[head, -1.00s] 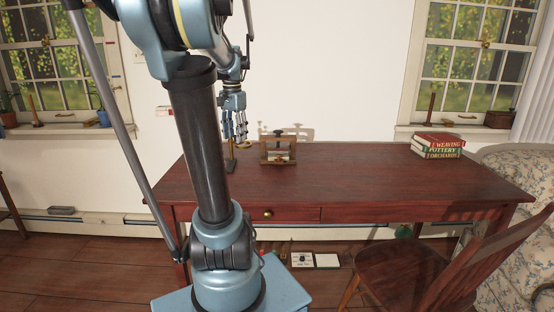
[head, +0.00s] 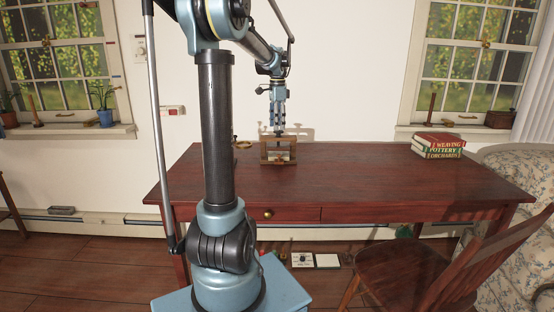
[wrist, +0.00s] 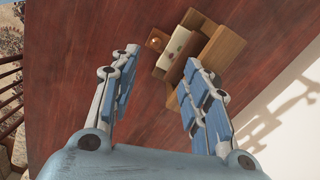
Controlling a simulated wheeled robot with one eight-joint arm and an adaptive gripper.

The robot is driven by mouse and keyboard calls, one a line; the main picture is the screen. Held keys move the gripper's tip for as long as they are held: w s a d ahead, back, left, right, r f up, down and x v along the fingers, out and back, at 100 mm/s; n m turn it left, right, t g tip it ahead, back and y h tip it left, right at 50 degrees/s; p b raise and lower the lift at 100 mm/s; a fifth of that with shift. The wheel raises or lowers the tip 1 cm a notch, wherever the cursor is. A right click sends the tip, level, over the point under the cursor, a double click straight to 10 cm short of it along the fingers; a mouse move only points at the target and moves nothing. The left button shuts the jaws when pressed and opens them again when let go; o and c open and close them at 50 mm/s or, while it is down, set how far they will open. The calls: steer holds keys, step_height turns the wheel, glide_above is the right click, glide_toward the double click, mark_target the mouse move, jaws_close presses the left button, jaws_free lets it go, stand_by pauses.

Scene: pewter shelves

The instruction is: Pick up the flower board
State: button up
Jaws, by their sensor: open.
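A small wooden frame that looks like a flower press (head: 265,155) stands upright on the dark red desk, left of the desk's middle. A pale board with a wooden edge, seemingly the flower board (wrist: 179,42), shows within it in the wrist view. The wooden frame also shows there (wrist: 222,48). My gripper (head: 279,128) points down just above the frame in the head view. In the wrist view my gripper (wrist: 161,58) is open and empty, with the board beyond and between its fingertips. The right finger overlaps part of the frame, so contact is unclear.
The desk (head: 360,180) is clear to the right up to a stack of books (head: 438,145). A wall stands behind the desk. A wooden chair (head: 400,270) is in front at right.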

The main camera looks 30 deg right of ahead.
step_height(320, 180, down, 8)
steer(key=shift+f, duration=0.1)
steer(key=shift+s+d+f, duration=0.1)
steer(key=shift+s+f, duration=0.05)
steer(key=shift+f, duration=0.75)
steer(key=shift+s+d+f, duration=0.1)
steer(key=shift+d+f, duration=0.05)
steer(key=shift+f, duration=0.7)
steer(key=shift+s+d+f, duration=0.1)
steer(key=shift+s+f, duration=0.05)
steer(key=shift+f, duration=0.75)
steer(key=shift+c, duration=0.2)
